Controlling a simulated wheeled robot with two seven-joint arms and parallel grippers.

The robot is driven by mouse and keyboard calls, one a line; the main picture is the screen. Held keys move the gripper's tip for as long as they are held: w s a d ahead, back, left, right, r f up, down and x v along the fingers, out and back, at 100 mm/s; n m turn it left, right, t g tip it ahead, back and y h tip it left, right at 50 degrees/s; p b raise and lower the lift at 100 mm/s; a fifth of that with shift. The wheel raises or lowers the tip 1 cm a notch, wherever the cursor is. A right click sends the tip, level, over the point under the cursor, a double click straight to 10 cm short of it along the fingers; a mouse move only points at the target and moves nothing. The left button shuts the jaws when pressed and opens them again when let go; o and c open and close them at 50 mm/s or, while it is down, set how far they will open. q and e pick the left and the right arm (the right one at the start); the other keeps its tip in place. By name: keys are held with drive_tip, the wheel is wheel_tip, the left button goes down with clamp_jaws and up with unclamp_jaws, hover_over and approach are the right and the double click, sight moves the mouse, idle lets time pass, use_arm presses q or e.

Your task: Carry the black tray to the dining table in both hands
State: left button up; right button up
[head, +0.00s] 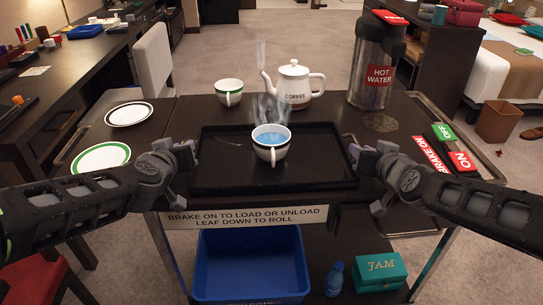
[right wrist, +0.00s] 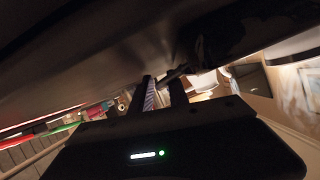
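The black tray (head: 225,178) lies flat on the dark top of a cart. A white cup with a dark rim and blue liquid (head: 271,152) stands on it, steaming. My left gripper (head: 188,152) is at the tray's left edge, and my right gripper (head: 354,152) is at its right edge. Both fingertips are small and dark against the tray, so I cannot tell whether they grip its rim. In the right wrist view, the right fingers (right wrist: 163,90) show a narrow gap beside a large dark surface. No dining table is clearly identifiable.
Brake signs (head: 445,150) lie at right. A blue bin (head: 250,265) and jam box (head: 381,272) sit below. A chair (head: 153,65) stands behind left; floor beyond is open.

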use_arm(q)
drive_tip(key=shift+w+f, duration=0.1)
drive_tip(key=shift+w, duration=0.1)
use_arm(e)
drive_tip(key=shift+w+f, duration=0.1)
drive_tip(key=shift+w, duration=0.1)
use_arm(q)
clamp_jaws()
use_arm(e)
clamp_jaws()
idle(0.9)
